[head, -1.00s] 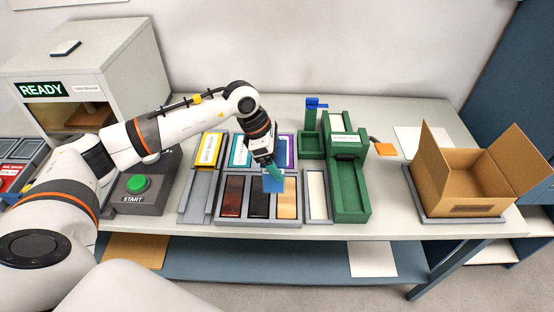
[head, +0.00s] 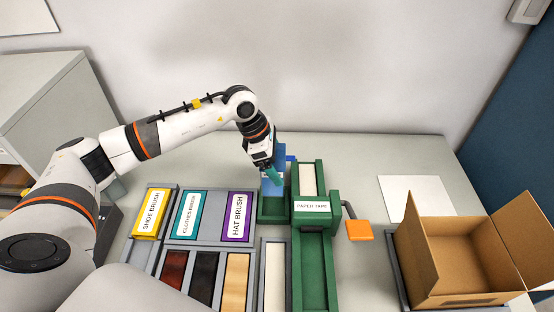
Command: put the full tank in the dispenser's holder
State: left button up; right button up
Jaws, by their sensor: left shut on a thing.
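My left gripper (head: 271,174) is shut on the blue tank (head: 279,154), which is partly hidden behind the fingers. The tank hangs roughly upright over the green holder (head: 272,216) at the left side of the dispenser. I cannot tell whether its bottom is inside the holder or just above it. The green dispenser (head: 316,270) carries the label "PAPER TAPE", and a lever with an orange pad (head: 359,231) sticks out at its right. My right gripper is not in view.
Labelled brush trays, shoe brush (head: 150,212), clothes brush (head: 187,215) and hat brush (head: 237,217), stand left of the holder. An open cardboard box (head: 452,270) is at the right. A white sheet (head: 413,196) lies behind it. The table behind the dispenser is clear.

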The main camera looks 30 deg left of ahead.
pick_arm(q)
jog(key=shift+s+f, duration=0.1)
jog(key=shift+f, duration=0.3)
jog(key=f, duration=0.1)
jog(key=f+b, duration=0.2)
jog(key=f, duration=0.1)
jog(key=shift+w, duration=0.25)
jog(key=shift+f+b, duration=0.4)
jog(key=shift+f, duration=0.4)
jog(key=shift+r, duration=0.1)
jog(key=shift+s+b, duration=0.1)
jog(key=shift+b, duration=0.2)
jog(key=shift+f+b, duration=0.7)
jog(key=shift+f, duration=0.05)
